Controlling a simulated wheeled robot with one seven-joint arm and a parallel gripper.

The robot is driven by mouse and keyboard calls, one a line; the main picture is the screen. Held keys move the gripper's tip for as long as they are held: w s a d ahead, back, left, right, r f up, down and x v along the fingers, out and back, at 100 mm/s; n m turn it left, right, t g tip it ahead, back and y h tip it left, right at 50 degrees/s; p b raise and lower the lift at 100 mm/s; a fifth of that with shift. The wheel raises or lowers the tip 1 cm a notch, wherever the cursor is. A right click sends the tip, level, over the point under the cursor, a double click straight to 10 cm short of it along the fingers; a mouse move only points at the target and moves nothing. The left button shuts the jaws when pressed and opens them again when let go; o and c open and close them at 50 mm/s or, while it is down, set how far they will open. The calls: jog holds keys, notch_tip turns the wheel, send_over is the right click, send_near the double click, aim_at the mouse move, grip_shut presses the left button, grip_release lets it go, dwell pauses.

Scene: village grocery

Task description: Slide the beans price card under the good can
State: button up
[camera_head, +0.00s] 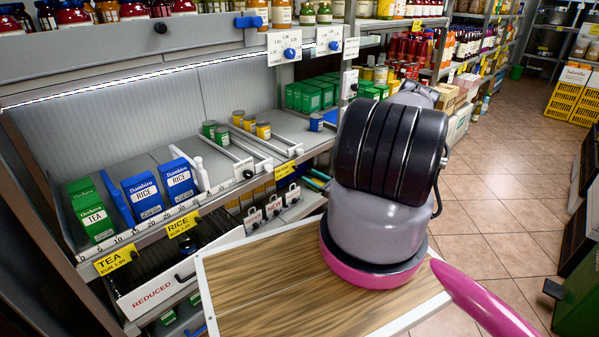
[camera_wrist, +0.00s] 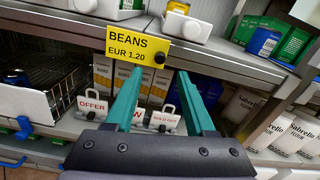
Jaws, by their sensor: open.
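The yellow beans price card (camera_wrist: 137,47), reading EUR 1.20, hangs on the shelf edge in the wrist view. A black knob sits at its right side. A small yellow card (camera_head: 287,169), its text unreadable, shows on the shelf edge in the head view. Behind that edge stand green cans (camera_head: 222,137) and yellow cans (camera_head: 263,131) in rows; I cannot tell which is the good can. My gripper (camera_wrist: 160,75) is open, its teal fingers pointing toward the card's lower part, with nothing seen between them.
White OFFER (camera_wrist: 92,104) and SOLD OUT (camera_wrist: 164,121) tags stand below the card. A wire basket (camera_wrist: 42,90) is at left. Tea (camera_head: 92,209) and rice boxes (camera_head: 142,195) stand on the left shelf. A wooden-topped counter (camera_head: 262,277) lies before the shelf.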

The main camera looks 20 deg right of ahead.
aim_at(287, 171)
jog(key=x, duration=0.6)
jog(key=shift+w, duration=0.3)
grip_shut()
dwell(1.1)
